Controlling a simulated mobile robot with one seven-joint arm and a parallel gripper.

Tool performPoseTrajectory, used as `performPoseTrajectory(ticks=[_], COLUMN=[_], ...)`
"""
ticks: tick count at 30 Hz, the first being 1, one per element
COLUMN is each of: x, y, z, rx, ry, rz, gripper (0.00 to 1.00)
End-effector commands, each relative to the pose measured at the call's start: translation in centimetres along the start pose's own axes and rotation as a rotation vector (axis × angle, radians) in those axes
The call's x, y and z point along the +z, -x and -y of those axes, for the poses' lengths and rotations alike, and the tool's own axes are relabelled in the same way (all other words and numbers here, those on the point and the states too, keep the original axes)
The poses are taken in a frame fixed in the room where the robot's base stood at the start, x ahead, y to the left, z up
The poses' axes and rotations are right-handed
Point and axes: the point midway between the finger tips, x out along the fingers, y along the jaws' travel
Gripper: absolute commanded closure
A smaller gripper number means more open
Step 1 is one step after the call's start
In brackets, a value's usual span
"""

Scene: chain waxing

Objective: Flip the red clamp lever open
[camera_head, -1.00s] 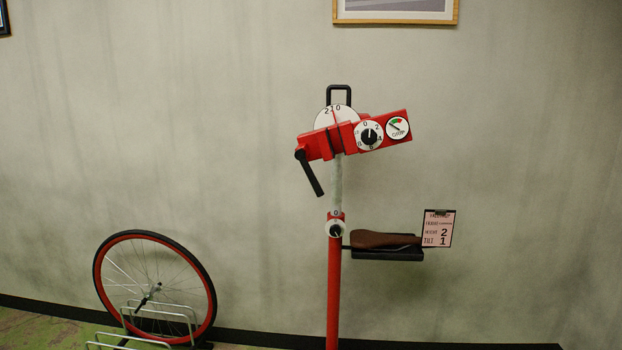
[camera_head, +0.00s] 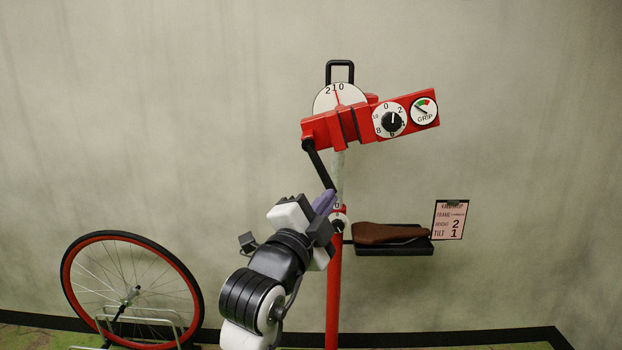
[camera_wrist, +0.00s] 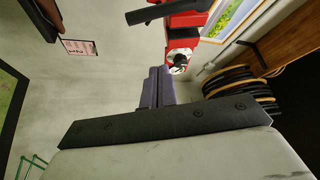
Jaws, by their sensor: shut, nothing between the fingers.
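The red clamp (camera_head: 335,127) sits atop the stand, tilted up to its right. Its lever (camera_head: 319,165) looks black and hangs down and rightward from the clamp's left end. My gripper (camera_head: 325,202) is at the lever's lower end, with its purple fingers shut and empty. The fingertips overlap the lever's tip in the head view; I cannot tell whether they touch. The wrist view shows the closed fingers (camera_wrist: 157,86) and a black bar (camera_wrist: 168,11) beyond them, which I cannot surely identify as the lever.
The red stand post (camera_head: 334,285) rises behind my gripper. A brown saddle (camera_head: 390,233) lies on a black tray to the right, beside a card (camera_head: 450,220). A red-rimmed wheel (camera_head: 75,285) stands in a rack at lower left. Wall space left of the clamp is clear.

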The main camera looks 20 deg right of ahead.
Motion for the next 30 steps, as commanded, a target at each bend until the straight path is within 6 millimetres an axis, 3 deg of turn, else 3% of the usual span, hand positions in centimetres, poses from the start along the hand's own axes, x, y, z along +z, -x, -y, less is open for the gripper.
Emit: performPoseTrajectory(ticks=[14, 19, 30], x=[-0.3, -0.5, -0.2], y=[-0.7, -3.1, -10.6], z=[-0.5, -0.5, -0.6], rx=[0.021, 0.023, 0.021], ry=[-0.008, -0.008, -0.006], rz=[-0.006, -0.007, -0.004], gripper=[1.00, 1.00, 1.00])
